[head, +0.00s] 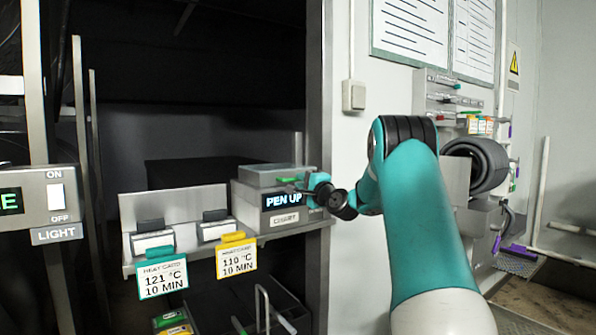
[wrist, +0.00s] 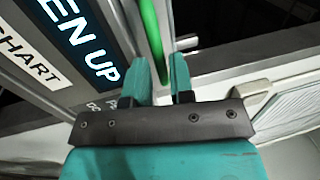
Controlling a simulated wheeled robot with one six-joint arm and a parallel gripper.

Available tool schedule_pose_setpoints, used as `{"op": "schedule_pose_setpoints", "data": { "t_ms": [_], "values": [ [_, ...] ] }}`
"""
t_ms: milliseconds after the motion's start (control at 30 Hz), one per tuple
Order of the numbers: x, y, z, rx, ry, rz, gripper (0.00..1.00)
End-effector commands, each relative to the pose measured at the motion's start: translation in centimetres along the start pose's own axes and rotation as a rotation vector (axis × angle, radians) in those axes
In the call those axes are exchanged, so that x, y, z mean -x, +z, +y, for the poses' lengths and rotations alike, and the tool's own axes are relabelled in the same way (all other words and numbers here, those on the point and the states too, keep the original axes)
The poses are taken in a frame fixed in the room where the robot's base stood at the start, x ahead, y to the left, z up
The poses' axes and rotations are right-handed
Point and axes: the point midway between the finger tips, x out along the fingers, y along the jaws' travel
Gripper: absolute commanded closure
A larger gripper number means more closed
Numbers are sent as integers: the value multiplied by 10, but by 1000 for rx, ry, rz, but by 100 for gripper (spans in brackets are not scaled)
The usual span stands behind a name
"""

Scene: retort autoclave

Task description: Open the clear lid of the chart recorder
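The chart recorder (head: 251,200) is a grey box on the shelf, with a "PEN UP" display (head: 284,199) and a "CHART" label (head: 285,218). Its clear lid (head: 262,177) lies flat on top, looking closed. A green bar (head: 289,180) shows at the lid's front; it also shows in the wrist view (wrist: 151,40). My gripper (head: 306,186) is at the recorder's front right corner. In the wrist view my gripper (wrist: 161,72) has its teal fingers apart, with the green bar's near end seen in the gap. I cannot tell whether either finger touches it.
Left of the recorder, a rack (head: 172,205) holds dark-clipped cards, with a teal 121 °C card (head: 162,275) and a yellow 110 °C card (head: 237,258) hanging in front. A steel post (head: 318,130) stands just behind my gripper. A light switch box (head: 40,205) is far left.

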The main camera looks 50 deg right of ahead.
Motion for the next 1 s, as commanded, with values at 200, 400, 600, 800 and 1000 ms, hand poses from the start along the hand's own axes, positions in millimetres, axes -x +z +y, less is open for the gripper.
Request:
{"op": "schedule_pose_setpoints", "data": {
  "t_ms": [200,400,600,800,1000],
  "values": [
    [-24,0,-1,0,0,0,78],
    [-28,0,1,0,1,1,78],
    [-27,-1,1,0,1,1,90],
    [-27,-1,1,0,1,1,100],
    [-29,3,-6,-1,16,-4,100]
  ]
}}
